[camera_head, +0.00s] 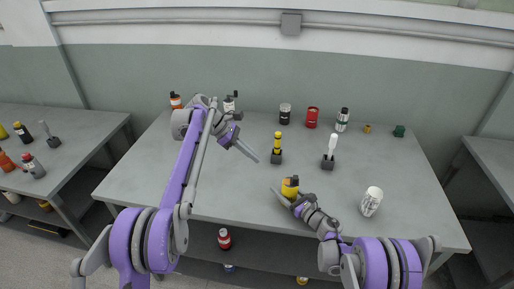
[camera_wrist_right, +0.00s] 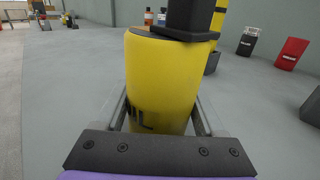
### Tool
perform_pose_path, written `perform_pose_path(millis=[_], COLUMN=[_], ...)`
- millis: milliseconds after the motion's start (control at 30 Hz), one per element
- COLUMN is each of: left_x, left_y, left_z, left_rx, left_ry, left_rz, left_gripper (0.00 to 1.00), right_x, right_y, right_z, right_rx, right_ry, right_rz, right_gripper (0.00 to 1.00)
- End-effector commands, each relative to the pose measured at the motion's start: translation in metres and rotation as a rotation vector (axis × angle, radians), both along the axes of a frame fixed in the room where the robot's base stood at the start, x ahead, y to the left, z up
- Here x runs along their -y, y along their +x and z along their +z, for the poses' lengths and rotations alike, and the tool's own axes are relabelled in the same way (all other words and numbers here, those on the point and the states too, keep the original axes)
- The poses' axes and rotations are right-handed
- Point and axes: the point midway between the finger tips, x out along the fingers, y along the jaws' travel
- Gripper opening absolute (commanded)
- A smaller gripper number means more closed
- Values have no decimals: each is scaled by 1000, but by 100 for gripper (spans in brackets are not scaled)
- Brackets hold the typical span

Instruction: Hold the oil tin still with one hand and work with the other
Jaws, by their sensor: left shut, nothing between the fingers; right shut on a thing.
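The oil tin (camera_head: 289,188) is yellow with a dark top and stands near the front edge of the middle table. In the right wrist view the tin (camera_wrist_right: 160,80) fills the middle, upright, with part of its dark lettering showing low down. My right gripper (camera_head: 287,196) is shut on the tin, one finger on each side in the right wrist view. My left gripper (camera_head: 253,155) is shut and empty. It is above the table, up and left of the tin and apart from it.
Behind the tin stand a yellow and black item in a dark block (camera_head: 276,157) and a white-topped item in another block (camera_head: 328,163). A white can (camera_head: 371,202) is at right. A black can (camera_head: 285,114) and a red can (camera_head: 312,117) stand at the back. The table's left front is clear.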

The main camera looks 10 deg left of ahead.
Motion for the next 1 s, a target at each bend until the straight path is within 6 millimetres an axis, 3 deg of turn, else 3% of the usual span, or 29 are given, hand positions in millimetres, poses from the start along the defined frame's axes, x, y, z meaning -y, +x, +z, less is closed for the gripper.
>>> perform_pose_path(millis=[33, 200, 567, 1000], left_x=[0, 0, 0, 0], left_y=[0, 0, 0, 0], left_z=[0, 0, 0, 0], left_rx=[0, 0, 0, 0], left_ry=[0, 0, 0, 0], left_rz=[0, 0, 0, 0], left_gripper=[0, 0, 0, 0], right_x=[0, 0, 10, 73], right_y=[0, 0, -7, -67], right_z=[0, 0, 0, 0], right_rx=[0, 0, 0, 0], right_ry=[0, 0, 0, 0], right_rz=[0, 0, -3, -3], right_gripper=[74, 100, 100, 100])
